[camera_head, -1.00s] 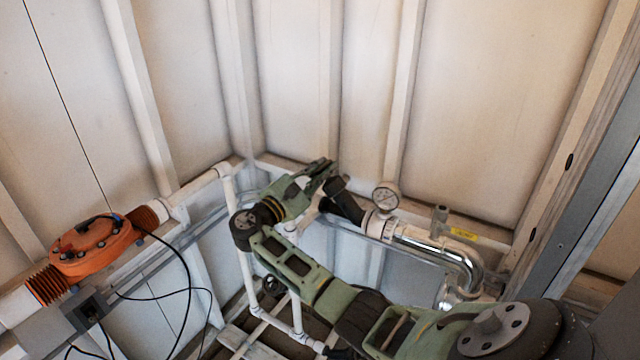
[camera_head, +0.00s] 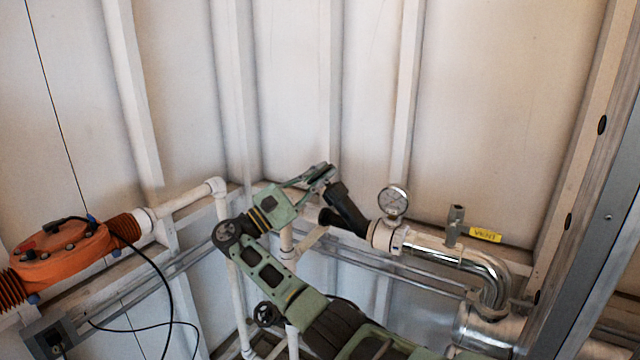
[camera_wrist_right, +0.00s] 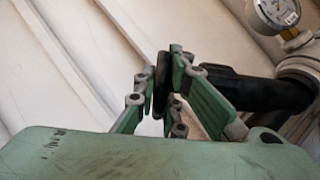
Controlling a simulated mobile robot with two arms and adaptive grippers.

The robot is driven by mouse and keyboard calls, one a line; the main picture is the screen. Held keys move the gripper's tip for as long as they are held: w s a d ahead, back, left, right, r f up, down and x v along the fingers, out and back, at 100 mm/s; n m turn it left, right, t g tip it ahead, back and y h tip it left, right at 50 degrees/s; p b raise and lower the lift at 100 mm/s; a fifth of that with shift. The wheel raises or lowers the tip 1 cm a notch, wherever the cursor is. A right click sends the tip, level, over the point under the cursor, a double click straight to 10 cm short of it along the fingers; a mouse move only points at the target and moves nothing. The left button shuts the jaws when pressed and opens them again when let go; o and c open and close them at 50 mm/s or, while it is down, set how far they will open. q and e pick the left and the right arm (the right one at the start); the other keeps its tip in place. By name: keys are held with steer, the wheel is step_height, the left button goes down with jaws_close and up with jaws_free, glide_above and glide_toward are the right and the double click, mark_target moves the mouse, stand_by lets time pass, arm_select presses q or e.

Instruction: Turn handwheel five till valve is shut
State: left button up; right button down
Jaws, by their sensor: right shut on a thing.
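My right gripper (camera_head: 322,174) is at the black valve (camera_head: 347,208) beside the pressure gauge. In the right wrist view, the fingers of this gripper (camera_wrist_right: 164,88) are shut on a thin black handwheel (camera_wrist_right: 162,82), seen nearly edge-on. The black valve body (camera_wrist_right: 265,93) runs from it to the right into a pale pipe. I see no number on this handwheel, and the fingers hide part of its rim. Another dark handwheel (camera_head: 267,314) sits lower down by the white pipes, apart from the gripper. My left gripper is out of view.
The pressure gauge (camera_head: 393,201) stands close right of the valve. An orange housing (camera_head: 62,256) with black cables is at left. Pale walls close in behind.

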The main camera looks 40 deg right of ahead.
stand_by(0.3)
steer(key=c, duration=2.1)
jaws_free()
steer(key=v, duration=1.2)
